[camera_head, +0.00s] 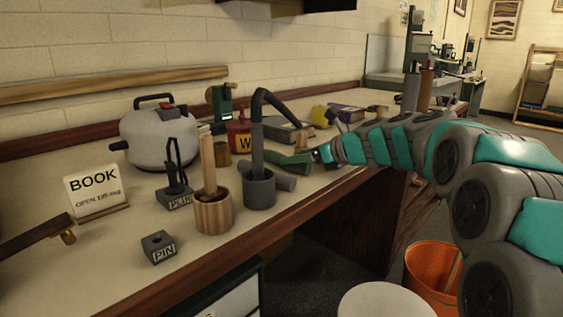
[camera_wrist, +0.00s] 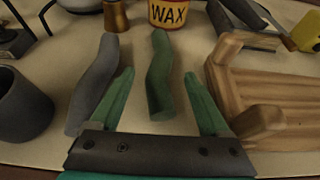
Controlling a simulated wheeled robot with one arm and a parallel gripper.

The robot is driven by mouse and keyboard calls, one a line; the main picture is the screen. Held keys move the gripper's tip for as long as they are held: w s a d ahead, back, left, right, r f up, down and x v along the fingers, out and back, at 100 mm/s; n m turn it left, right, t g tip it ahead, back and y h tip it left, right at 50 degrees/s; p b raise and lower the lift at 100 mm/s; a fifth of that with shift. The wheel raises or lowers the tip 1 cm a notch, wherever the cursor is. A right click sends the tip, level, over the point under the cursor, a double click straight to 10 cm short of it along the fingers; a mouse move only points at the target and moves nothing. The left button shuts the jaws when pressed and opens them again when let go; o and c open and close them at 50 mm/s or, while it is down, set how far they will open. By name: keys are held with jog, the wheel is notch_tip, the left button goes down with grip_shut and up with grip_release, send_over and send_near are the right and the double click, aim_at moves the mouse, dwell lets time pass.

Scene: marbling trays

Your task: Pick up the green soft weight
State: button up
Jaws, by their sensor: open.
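The green soft weight (camera_wrist: 160,84) is a slightly bent, smooth green roll lying on the bench. In the wrist view it lies lengthwise between the two green fingers of my gripper (camera_wrist: 160,73), with a gap on each side. My gripper is open and holds nothing. In the head view my gripper (camera_head: 308,157) is low over the bench at the end of my arm, where green shapes overlap and I cannot clearly separate fingers from weight. A similar grey roll (camera_wrist: 95,84) lies just left of the left finger.
A wooden rack (camera_wrist: 280,92) stands close to the right finger. A WAX pot (camera_wrist: 168,14) stands beyond the weight. A dark grey mortar (camera_head: 259,190), a wooden mortar (camera_head: 214,215) and a white-lidded pot (camera_head: 158,140) stand to the left. The bench's front edge is near.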

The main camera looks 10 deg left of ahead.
jog(key=x, duration=0.3)
jog(key=shift+w+a+f, duration=0.15)
jog(key=shift+w+f, duration=0.05)
jog(key=shift+f, duration=0.25)
jog(key=shift+w+a+f, duration=0.1)
jog(key=shift+w+a, duration=0.2)
jog(key=shift+a, duration=0.1)
grip_shut()
